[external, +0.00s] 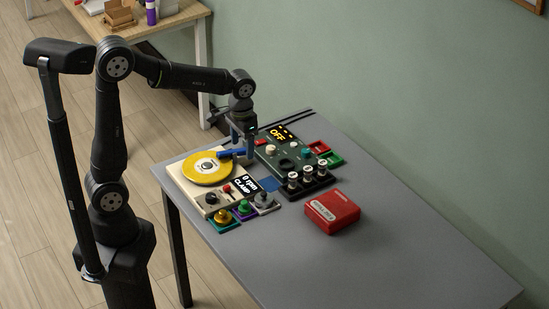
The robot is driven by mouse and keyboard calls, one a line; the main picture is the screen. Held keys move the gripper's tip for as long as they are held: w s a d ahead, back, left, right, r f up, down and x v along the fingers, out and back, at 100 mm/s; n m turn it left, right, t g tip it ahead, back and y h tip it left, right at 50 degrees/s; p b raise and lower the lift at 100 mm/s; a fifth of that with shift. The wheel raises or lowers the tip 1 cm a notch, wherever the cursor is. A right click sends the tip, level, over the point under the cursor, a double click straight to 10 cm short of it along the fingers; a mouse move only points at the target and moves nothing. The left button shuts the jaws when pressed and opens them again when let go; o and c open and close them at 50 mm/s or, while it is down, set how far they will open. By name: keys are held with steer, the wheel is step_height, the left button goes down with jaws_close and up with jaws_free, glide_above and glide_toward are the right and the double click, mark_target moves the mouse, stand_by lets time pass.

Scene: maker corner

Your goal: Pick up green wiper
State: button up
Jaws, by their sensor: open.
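My gripper (243,137) points down above the back of the table, between a cream turntable unit and a dark control box. Its jaws are open. A blue bar (232,153) shows just below it, near the yellow disc (208,168); I cannot tell whether they touch. No thing is clearly recognisable as a green wiper. A small green piece (333,160) lies at the right of the dark box, beside a red one (319,147). A teal-green pad with a knob (222,219) lies in front of the cream unit.
The cream unit (178,177) has a "0 rpm" display. The dark box (270,160) reads "OFF" and has several white-topped posts (308,172) in front. A red case (332,211) stands on the grey table (400,257). The table's front right is clear.

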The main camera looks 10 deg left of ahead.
steer(key=shift+c, duration=0.3)
steer(key=m+h, duration=0.4)
steer(key=m, duration=0.5)
glide_toward(244, 202)
steer(key=x, duration=0.5)
steer(key=shift+f, duration=0.15)
steer(key=shift+x, duration=2.65)
steer(key=shift+w, duration=0.1)
steer(key=c, duration=1.1)
